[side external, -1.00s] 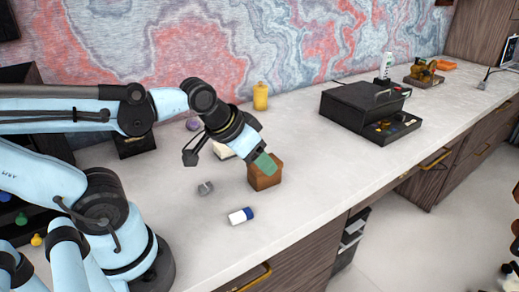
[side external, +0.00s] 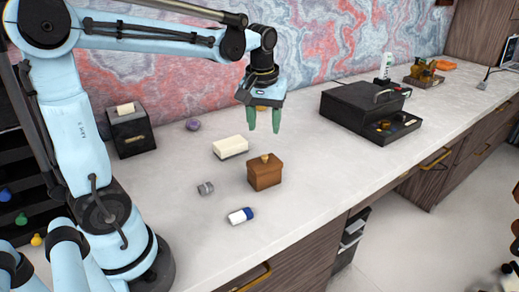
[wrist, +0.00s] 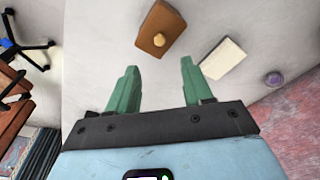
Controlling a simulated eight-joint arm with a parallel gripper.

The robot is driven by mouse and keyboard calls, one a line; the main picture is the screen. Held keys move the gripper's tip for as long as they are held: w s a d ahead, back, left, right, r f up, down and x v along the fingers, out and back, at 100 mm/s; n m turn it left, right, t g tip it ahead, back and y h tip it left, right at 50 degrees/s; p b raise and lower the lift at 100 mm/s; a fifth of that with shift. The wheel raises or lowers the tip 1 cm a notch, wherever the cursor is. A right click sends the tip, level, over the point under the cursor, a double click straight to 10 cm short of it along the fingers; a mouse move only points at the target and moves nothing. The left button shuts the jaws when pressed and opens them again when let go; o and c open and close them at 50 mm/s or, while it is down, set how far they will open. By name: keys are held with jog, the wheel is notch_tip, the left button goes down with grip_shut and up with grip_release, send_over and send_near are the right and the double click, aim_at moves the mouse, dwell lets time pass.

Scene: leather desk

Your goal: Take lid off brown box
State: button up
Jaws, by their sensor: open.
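The brown box (side external: 264,177) stands on the light desk top with its lid (side external: 264,160) on, and a small tan knob shows at the middle of the lid. The wrist view shows the box from above (wrist: 161,28), beyond the fingertips and between their lines. My gripper (side external: 264,130) points down with its green fingers apart and empty, above and behind the box. The same fingers show in the wrist view (wrist: 159,65), with nothing between them.
A cream block (side external: 230,147) lies just behind and left of the box. A small grey metal piece (side external: 205,188) and a white-and-blue cylinder (side external: 240,216) lie to its left and front. A black case (side external: 350,112) stands at the right. The desk between box and case is clear.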

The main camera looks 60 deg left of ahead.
aim_at(265, 156)
jog(key=shift+w+a+f, duration=0.1)
jog(key=shift+f, duration=1.5)
jog(key=shift+w+a+f, duration=0.15)
jog(key=shift+f, duration=1.5)
jog(key=shift+w+a+f, duration=0.1)
jog(key=shift+f, duration=1.5)
jog(key=shift+c, duration=0.4)
grip_shut()
